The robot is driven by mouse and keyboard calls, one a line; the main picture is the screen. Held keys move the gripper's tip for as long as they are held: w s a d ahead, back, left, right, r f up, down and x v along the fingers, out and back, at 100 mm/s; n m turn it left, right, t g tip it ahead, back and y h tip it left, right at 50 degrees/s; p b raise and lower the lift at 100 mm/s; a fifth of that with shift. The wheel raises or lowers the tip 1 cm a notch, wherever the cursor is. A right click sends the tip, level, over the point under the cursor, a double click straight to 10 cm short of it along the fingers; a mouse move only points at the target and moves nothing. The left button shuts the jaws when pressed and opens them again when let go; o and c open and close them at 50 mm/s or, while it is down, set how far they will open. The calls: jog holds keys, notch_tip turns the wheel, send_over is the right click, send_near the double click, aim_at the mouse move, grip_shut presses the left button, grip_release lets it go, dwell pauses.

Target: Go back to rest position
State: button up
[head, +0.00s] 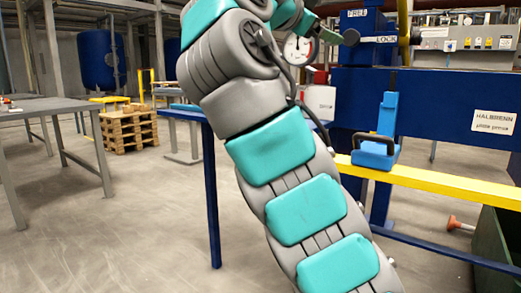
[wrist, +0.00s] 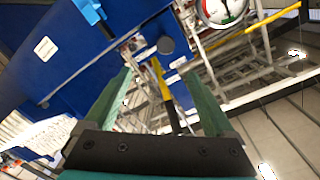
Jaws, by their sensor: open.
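My arm, grey with teal pads, rises from the bottom right of the head view to its top centre. My gripper shows in the wrist view (wrist: 157,78) with its two green fingers spread apart and nothing between them. In the head view only a small green part of it shows at the top, beside the dial gauge (head: 298,49), and the arm hides the rest. The filter press's blue beam (head: 430,95) lies to the right of the arm. The gauge also shows at the top of the wrist view (wrist: 222,10).
A yellow rail (head: 450,182) with a blue handled block (head: 375,153) runs at the right. A grey table (head: 40,106) and wooden pallets (head: 128,130) stand at the left. A blue tank (head: 101,60) is behind. The floor at lower left is clear.

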jog(key=d+f+n+g+y+p, duration=0.1)
jog(key=d+f+n+g+p, duration=0.4)
jog(key=d+f, duration=0.45)
jog(key=s+d+f+n+g+y+p, duration=0.1)
jog(key=s+d+f+n+g+y, duration=0.3)
jog(key=s+f, duration=0.55)
jog(key=s+a+f+n+g+y+p, duration=0.1)
jog(key=s+a+f+n+g+y, duration=0.1)
jog(key=s+f, duration=0.7)
jog(key=s+a+f+n+g+y+p, duration=0.2)
jog(key=s+a+f, duration=0.3)
jog(key=s+f, duration=0.5)
jog(key=s+a+f+n+g+y+p, duration=0.1)
jog(key=s+a+f+n+g+y, duration=0.1)
jog(key=s+f, duration=0.8)
jog(key=shift+s+a+f+p, duration=0.25)
jog(key=shift+a+f+p, duration=0.1)
jog(key=shift+a, duration=0.3)
